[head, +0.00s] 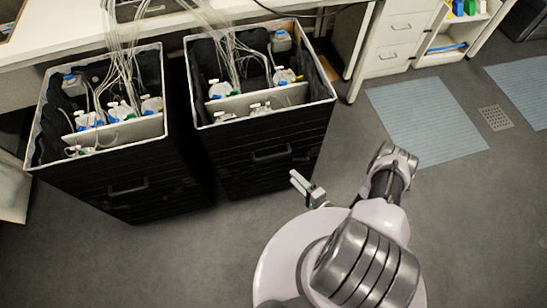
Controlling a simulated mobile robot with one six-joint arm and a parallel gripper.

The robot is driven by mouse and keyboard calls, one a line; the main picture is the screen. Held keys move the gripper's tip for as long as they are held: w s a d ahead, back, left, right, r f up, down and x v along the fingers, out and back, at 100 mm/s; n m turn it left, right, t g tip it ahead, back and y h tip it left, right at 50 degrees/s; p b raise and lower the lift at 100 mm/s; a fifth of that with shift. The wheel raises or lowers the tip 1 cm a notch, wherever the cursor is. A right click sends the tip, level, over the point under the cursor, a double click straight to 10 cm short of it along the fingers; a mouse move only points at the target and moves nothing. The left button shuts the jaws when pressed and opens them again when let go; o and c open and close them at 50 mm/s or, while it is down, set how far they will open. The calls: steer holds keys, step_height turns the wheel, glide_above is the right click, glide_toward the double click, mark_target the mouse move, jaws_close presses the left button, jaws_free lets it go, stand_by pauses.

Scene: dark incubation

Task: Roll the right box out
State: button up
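The right box (255,178) is a tall black open-topped bin with a light rim. It stands under the bench edge, with a dark handle (272,154) on its front face. Inside are white-capped bottles, a pale divider and many thin clear tubes running up over the bench. A similar left box (125,193) stands beside it, with a narrow dark gap between them. My gripper (298,181) is low in front of the right box, below and right of its handle, and looks apart from the handle. Its fingers are small here, and I cannot tell whether they are open.
The white bench (60,40) runs behind the boxes, with tubes draped from it. White drawers (398,30) and a shelf unit (452,38) stand at the back right. Blue-grey mats (425,120) and a floor drain (495,118) lie at right.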

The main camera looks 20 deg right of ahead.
mark_target(273, 156)
steer(key=b+x, duration=0.4)
steer(key=x, duration=1)
steer(key=shift+w+a+f+b, duration=0.1)
steer(key=shift+w+a+b, duration=0.15)
steer(key=shift+b, duration=0.1)
jaws_close()
stand_by(0.4)
